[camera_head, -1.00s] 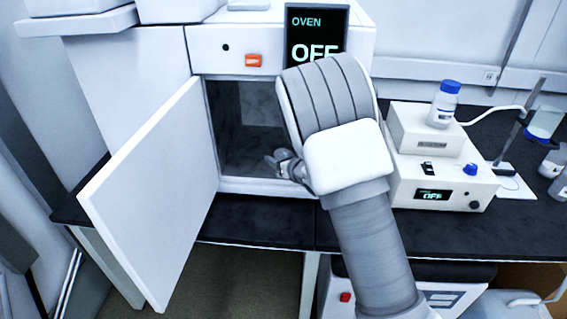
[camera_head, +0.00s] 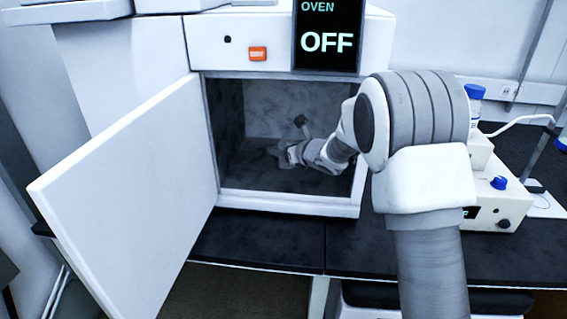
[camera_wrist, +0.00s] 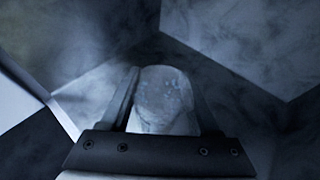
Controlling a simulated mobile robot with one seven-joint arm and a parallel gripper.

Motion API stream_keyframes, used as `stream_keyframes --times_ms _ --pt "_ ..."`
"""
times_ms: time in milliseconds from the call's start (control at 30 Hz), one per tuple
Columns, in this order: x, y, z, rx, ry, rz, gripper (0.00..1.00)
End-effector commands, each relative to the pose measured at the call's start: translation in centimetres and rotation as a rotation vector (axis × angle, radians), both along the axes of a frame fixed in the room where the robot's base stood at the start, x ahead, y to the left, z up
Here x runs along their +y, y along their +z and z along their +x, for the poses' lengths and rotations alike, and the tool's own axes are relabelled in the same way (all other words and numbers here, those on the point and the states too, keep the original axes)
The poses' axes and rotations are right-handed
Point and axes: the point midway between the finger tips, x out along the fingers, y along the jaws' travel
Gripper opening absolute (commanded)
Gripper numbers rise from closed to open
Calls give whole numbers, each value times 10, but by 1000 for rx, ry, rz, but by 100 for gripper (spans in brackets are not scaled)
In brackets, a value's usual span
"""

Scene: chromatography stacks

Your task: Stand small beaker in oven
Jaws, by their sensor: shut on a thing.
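The oven (camera_head: 290,200) stands on the black bench with its white door (camera_head: 130,190) swung open to the left. Its display (camera_head: 328,40) reads OVEN OFF. My gripper (camera_head: 283,155) is inside the oven chamber. In the wrist view my gripper (camera_wrist: 162,90) is shut on a pale, clear rounded vessel, the small beaker (camera_wrist: 165,90), which sits between the two fingers. Grey marbled chamber walls surround it in that view. The beaker is hard to make out in the head view, and whether its base touches the oven floor cannot be told.
The oven opening's right side (camera_head: 358,190) is close to my forearm. A white device (camera_head: 490,190) with a blue knob stands right of the oven, with a blue-capped bottle (camera_head: 474,100) behind my arm. Free floor shows inside the oven around my gripper.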

Motion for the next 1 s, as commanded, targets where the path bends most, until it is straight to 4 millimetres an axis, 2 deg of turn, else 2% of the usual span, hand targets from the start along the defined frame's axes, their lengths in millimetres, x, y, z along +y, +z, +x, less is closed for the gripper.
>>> stream_keyframes --times_ms 33,200,633,667,800,1000 --pt "0 -15 0 5 0 -1 3" --pt "0 -35 0 3 -1 0 3" --pt "0 -40 0 1 0 -1 3" --pt "0 -39 0 1 0 -1 67" --pt "0 -38 0 1 0 -1 92" --pt "0 -38 0 1 0 -1 92"
